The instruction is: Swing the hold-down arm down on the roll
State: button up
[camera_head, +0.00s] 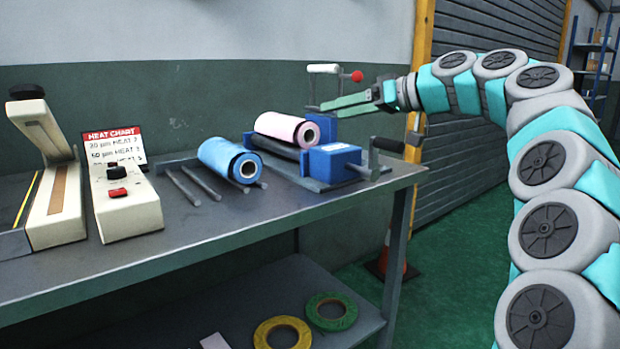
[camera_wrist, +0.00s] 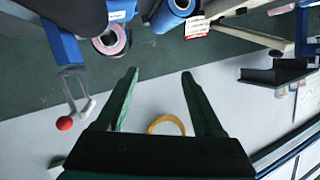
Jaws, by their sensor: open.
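The hold-down arm (camera_head: 324,69) stands raised above the pink roll (camera_head: 283,127), with a light bar and a red ball knob (camera_head: 357,76). The pink roll lies on the stand between blue blocks (camera_head: 332,158). My gripper (camera_head: 327,108) is open and empty, beside the raised arm and just below its knob in the head view. In the wrist view my gripper (camera_wrist: 159,72) has its green fingers spread. There the red knob (camera_wrist: 64,123) and its grey bracket (camera_wrist: 75,92) are left of the fingers, outside them. The pink roll (camera_wrist: 123,43) shows above.
A blue roll (camera_head: 222,156) lies on rods at the bench's middle. A sealer (camera_head: 45,180) and control box (camera_head: 128,205) with a heat chart (camera_head: 114,145) stand left. A dark crank handle (camera_head: 386,146) sticks out right. Tape rings (camera_head: 282,333) lie on the lower shelf.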

jog(key=s+a+f+m+g+h+p, duration=0.1)
jog(key=s+a+f+g+h, duration=0.1)
jog(key=s+a+f, duration=0.5)
jog(key=shift+s+f+g, duration=0.8)
jog(key=shift+s+f, duration=0.8)
jog(key=shift+s, duration=0.35)
jog(key=shift+c, duration=0.3)
